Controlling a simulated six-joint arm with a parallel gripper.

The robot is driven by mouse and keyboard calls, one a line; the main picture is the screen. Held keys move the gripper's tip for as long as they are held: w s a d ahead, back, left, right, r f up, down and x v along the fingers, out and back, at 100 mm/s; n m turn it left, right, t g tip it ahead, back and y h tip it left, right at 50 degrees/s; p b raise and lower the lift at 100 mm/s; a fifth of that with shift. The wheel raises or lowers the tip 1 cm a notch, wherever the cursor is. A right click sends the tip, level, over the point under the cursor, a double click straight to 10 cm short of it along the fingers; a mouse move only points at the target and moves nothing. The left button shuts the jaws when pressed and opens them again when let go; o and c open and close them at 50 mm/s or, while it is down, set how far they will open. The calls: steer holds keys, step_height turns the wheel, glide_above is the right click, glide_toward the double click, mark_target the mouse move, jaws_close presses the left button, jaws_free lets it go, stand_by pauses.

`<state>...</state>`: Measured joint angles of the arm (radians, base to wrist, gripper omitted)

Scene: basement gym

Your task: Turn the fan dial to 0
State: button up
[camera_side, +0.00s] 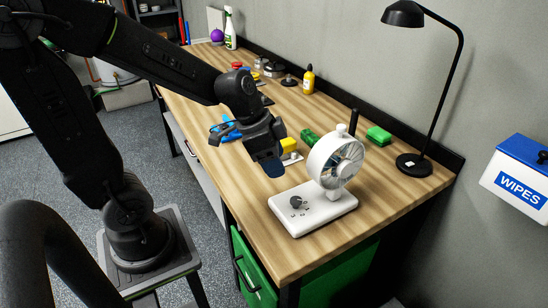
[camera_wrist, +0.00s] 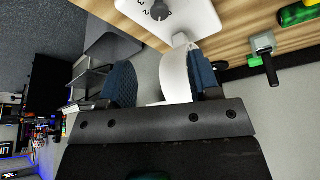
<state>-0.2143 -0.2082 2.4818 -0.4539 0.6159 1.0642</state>
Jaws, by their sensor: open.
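The white desk fan (camera_side: 336,160) stands on its flat white base (camera_side: 325,215) near the front right of the wooden workbench. The dark fan dial (camera_side: 296,202) sits on the base's left part. In the wrist view the dial (camera_wrist: 159,11) is at the top edge, with printed 2 and 3 beside it; its pointer setting is too small to read surely. My gripper (camera_side: 246,152) is open and empty, above and to the left of the base, apart from the dial. In the wrist view its blue-padded fingers (camera_wrist: 163,84) are spread, with part of the white fan head seen between them.
A black lamp (camera_side: 412,163) stands behind the fan. The bench's front edge is just left of the fan base.

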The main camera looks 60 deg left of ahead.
steer(key=shift+c, duration=0.2)
steer(key=n+g+h, duration=0.4)
steer(key=n+h, duration=0.3)
steer(key=n, duration=1.7)
glide_toward(296, 199)
steer(key=x, duration=0.8)
steer(key=shift+d+f, duration=0.2)
steer(key=shift+c, duration=0.2)
steer(key=c, duration=0.8)
steer(key=shift+c, duration=0.2)
